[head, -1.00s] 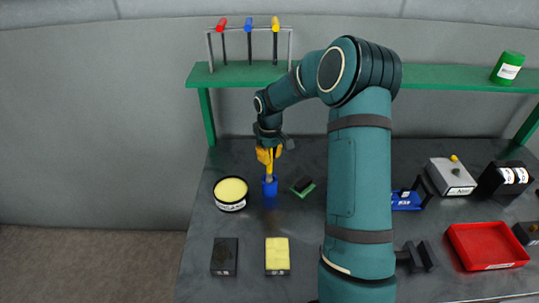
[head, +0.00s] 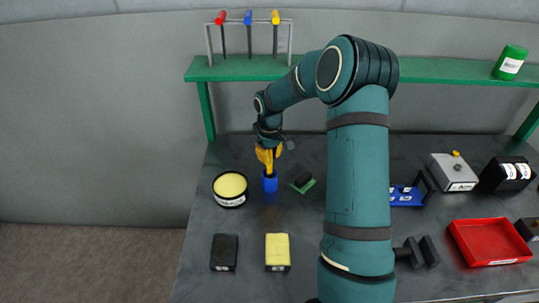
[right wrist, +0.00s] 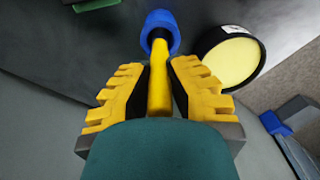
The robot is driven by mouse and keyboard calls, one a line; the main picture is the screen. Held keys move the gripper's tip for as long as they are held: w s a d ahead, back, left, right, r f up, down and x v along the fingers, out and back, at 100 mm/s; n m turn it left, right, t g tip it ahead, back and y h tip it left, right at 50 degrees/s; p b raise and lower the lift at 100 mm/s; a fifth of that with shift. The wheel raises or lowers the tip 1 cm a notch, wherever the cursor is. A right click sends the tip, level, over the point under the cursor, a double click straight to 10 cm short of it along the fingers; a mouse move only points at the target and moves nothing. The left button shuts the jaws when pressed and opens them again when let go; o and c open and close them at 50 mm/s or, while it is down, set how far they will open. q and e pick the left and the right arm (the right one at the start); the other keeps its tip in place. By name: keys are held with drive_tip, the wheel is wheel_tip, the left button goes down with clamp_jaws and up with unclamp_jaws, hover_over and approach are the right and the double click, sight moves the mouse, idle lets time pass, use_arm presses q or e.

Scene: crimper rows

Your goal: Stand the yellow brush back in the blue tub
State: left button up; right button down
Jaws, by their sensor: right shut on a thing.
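My right gripper (head: 266,158) is shut on the yellow brush (right wrist: 160,82), low over the left part of the bench. The blue tub (head: 270,183) stands upright right below the fingers. In the right wrist view, the brush runs from between the yellow fingers into the mouth of the blue tub (right wrist: 161,20); how deep it reaches is hidden. In the head view the fingers mostly hide the brush. My left gripper is not in view.
A round tin with a yellow top (head: 230,187) stands close left of the tub, and a green-and-black block (head: 303,183) close right. A black block (head: 224,253) and a yellow-topped block (head: 277,251) lie in front. A red tray (head: 460,238) is at right.

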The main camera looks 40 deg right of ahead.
drive_tip(key=shift+f+b, duration=0.4)
drive_tip(key=shift+f, duration=0.3)
drive_tip(key=c, duration=1)
unclamp_jaws()
drive_tip(key=shift+r, duration=0.1)
wheel_tip(320, 180, up, 12)
drive_tip(key=shift+s+f, duration=0.1)
